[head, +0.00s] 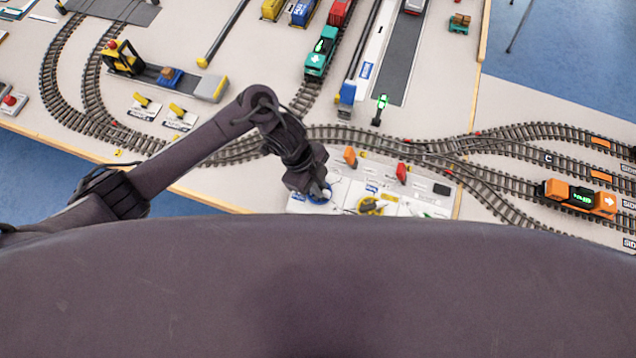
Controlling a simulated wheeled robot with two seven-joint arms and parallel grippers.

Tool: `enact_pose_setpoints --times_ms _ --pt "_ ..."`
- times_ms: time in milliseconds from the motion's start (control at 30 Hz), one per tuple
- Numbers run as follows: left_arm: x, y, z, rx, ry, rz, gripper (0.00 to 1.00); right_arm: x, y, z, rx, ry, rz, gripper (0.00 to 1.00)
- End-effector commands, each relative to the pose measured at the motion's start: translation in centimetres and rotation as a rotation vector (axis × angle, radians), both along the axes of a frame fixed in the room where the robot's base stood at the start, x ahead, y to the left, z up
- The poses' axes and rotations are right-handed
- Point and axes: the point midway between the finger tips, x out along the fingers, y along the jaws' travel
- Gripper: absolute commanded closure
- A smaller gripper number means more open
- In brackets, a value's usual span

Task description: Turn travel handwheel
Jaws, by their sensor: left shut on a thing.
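A pale control panel (408,200) lies at the front edge of the layout table. A blue handwheel (325,197) sits at its left end, mostly covered by my left gripper. A yellow handwheel (371,206) is to its right on the same panel. My left gripper (318,193) reaches down from the left and is shut on the blue handwheel. The fingertips are small and partly hidden, and the panel's labels are too small to read. My right gripper does not show.
Orange (350,156) and red (402,172) levers stand behind the handwheels. Tracks run behind the panel, with an orange train (581,198) at the right and a teal locomotive (320,56) at the back. My own body hides the foreground.

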Motion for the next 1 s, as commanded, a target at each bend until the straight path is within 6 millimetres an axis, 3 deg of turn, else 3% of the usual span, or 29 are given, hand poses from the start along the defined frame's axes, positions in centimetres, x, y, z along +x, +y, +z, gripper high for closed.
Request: enact_pose_setpoints --times_ms 733,767,900,1000 --pt "0.06 -0.08 0.07 -0.002 -0.001 -0.089 1.00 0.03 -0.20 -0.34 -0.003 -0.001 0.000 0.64" --pt "0.06 -0.08 0.07 -0.002 -0.001 -0.089 0.86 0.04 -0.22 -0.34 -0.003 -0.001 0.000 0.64" --pt "0.05 -0.07 0.06 -0.001 -0.002 -0.088 0.68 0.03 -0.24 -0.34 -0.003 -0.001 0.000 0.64" --pt "0.04 -0.07 0.04 -0.001 -0.001 -0.087 0.67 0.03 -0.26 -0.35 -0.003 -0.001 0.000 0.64"
